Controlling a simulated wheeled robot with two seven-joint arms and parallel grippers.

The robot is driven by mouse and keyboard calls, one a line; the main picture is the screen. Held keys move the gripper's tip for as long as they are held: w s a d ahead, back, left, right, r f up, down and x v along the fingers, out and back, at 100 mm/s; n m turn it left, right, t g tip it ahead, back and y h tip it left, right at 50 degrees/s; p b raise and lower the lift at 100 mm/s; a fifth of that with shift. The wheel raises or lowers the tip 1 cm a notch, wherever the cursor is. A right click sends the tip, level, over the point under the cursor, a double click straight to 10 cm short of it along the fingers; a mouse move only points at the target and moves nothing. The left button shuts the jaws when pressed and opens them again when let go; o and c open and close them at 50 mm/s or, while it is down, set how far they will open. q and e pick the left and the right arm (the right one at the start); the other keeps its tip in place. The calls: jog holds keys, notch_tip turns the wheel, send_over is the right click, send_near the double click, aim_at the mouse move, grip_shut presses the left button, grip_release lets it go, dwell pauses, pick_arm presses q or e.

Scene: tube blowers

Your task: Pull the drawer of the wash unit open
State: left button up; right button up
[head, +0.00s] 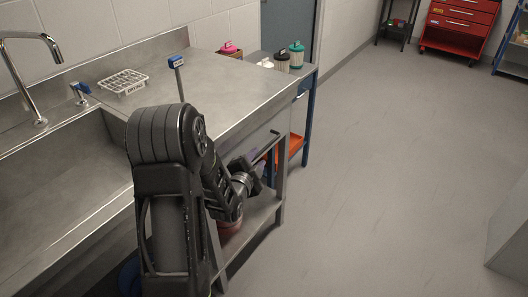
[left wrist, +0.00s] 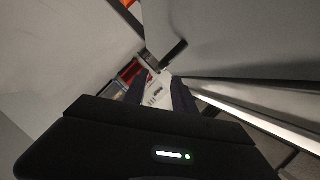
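The wash unit (head: 215,80) is a steel counter with a sink basin at the left. Its drawer (head: 232,155) is under the right end of the counter, mostly behind my left arm, and looks shut. The drawer's dark bar handle (head: 264,147) stands out from the front. My left gripper (head: 257,174) is close to the handle, just below it in the head view. In the left wrist view its two dark fingers (left wrist: 158,92) are apart, and a dark bar (left wrist: 174,53), probably the handle, lies just past their tips. Whether they touch it I cannot tell. My right gripper is not in view.
A white tube rack (head: 123,82) and a blue-topped post (head: 177,66) are on the counter. A blue-legged side table (head: 308,95) with several jars adjoins its far end. A lower shelf (head: 255,220) runs beneath.

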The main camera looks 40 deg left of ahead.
aim_at(263, 151)
pick_arm(q)
jog(key=shift+w, duration=0.1)
jog(key=x, duration=0.7)
jog(key=shift+w+f, duration=0.2)
jog(key=shift+w, duration=0.1)
grip_shut()
dwell(1.2)
